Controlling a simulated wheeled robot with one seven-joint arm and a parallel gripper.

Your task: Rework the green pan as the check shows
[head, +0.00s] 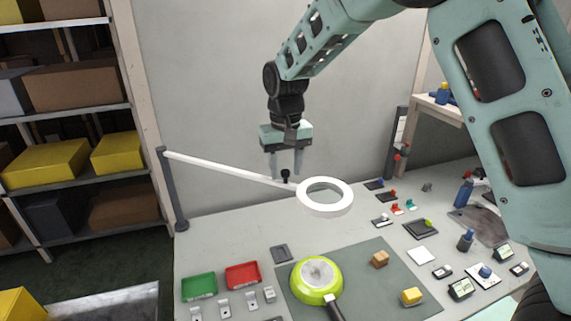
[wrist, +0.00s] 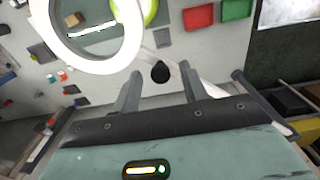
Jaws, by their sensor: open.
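The green pan (head: 317,280) lies on the grey-green mat (head: 360,303) on the table, its round metal base facing up and its dark handle pointing toward the lower right. Part of the pan (wrist: 149,11) shows at the top of the wrist view, partly behind the white ring lamp (wrist: 135,50). My gripper (head: 285,174) is open and empty, high above the back of the table, beyond the pan. Its fingers (wrist: 160,86) stand apart in the wrist view, with the lamp's dark knob (wrist: 160,72) showing between them. I cannot make out any check result.
The ring lamp (head: 325,210) hangs over the table on a white arm from a post (head: 173,190), close to my gripper. A red tray (head: 242,276) and green tray (head: 199,286) stand left of the mat. A wooden block (head: 379,260) and yellow block (head: 411,297) sit on it. Several small items crowd the right.

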